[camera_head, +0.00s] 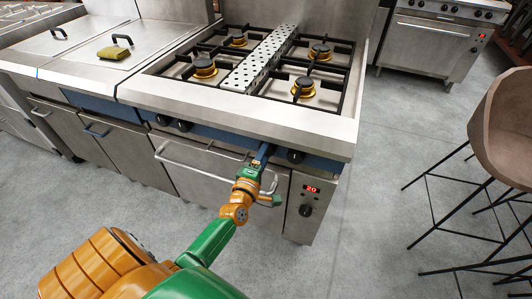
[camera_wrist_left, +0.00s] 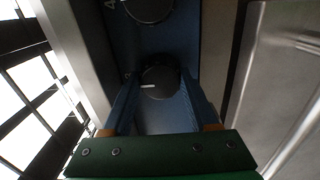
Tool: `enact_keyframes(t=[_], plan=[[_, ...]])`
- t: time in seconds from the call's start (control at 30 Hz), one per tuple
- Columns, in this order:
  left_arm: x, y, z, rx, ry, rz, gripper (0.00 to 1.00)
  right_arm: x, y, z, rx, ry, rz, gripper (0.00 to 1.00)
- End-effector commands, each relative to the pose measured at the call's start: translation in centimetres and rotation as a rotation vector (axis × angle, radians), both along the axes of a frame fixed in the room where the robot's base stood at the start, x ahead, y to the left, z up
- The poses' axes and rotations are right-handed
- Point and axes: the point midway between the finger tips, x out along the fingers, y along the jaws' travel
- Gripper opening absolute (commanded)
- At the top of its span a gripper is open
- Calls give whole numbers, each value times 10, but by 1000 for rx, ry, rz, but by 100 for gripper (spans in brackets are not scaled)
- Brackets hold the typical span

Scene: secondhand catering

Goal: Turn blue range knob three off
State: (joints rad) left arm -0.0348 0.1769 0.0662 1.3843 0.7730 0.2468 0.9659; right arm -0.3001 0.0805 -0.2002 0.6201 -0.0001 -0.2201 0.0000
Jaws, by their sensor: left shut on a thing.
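The blue range (camera_head: 340,163) has a steel top with several burners and a row of black knobs along its blue front strip. My left gripper (camera_head: 264,152) is at that strip, shut on a black knob (camera_wrist_left: 158,82) that shows between its two blue fingers in the wrist view. The knob's white mark points left in that view. In the head view the gripper hides this knob. Two knobs, one of them here (camera_head: 183,126), are to its left, and one knob (camera_head: 295,157) is just to its right. My right gripper is not in view.
A steel oven door with a bar handle (camera_head: 190,165) lies below the strip, beside a panel with a red display (camera_head: 312,189) and a dial (camera_head: 306,210). A brown stool (camera_head: 505,130) stands at the right. Grey floor (camera_head: 385,160) is clear between range and stool.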

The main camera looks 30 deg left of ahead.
Motion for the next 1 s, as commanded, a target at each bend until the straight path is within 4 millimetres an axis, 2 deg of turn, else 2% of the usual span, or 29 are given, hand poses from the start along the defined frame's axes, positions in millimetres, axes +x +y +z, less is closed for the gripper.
enact_keyframes(t=[0.63,0.67,0.73,0.77,1.0], plan=[[0,2,3,-42,-17,4,4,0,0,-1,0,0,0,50],[0,2,3,-42,-17,4,65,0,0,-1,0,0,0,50],[0,1,2,-42,-16,3,84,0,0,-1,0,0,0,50],[0,1,2,-42,-16,3,90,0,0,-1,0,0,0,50],[0,1,1,-42,-12,2,90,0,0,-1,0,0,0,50]])
